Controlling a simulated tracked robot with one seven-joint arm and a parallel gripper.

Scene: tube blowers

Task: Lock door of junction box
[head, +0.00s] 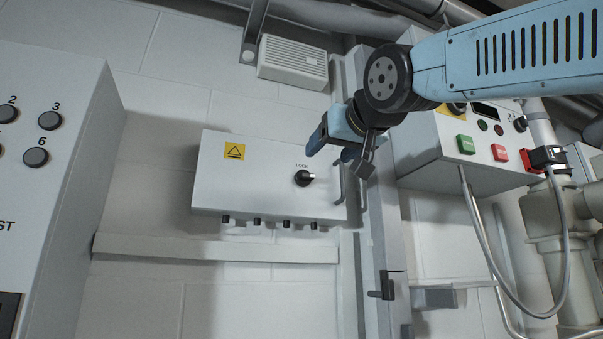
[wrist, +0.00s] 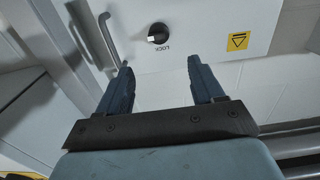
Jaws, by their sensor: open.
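The junction box (head: 265,185) is a white wall box with its door shut against the frame, as far as I can see. Its black lock knob (head: 304,178) sits under the word LOCK at the door's right side. In the wrist view the box appears upside down, with the knob (wrist: 158,34) ahead of and between the fingertips. A grey handle (wrist: 108,38) is beside it. My gripper (head: 331,148) is in front of the box's right part, above and right of the knob. Its fingers (wrist: 162,80) are apart and empty, not touching the knob.
A control panel with numbered buttons (head: 50,120) stands at the left. A box with green and red buttons (head: 480,147) hangs at the right, near my arm. A vertical post (head: 378,240) and pipes (head: 560,250) are at the right.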

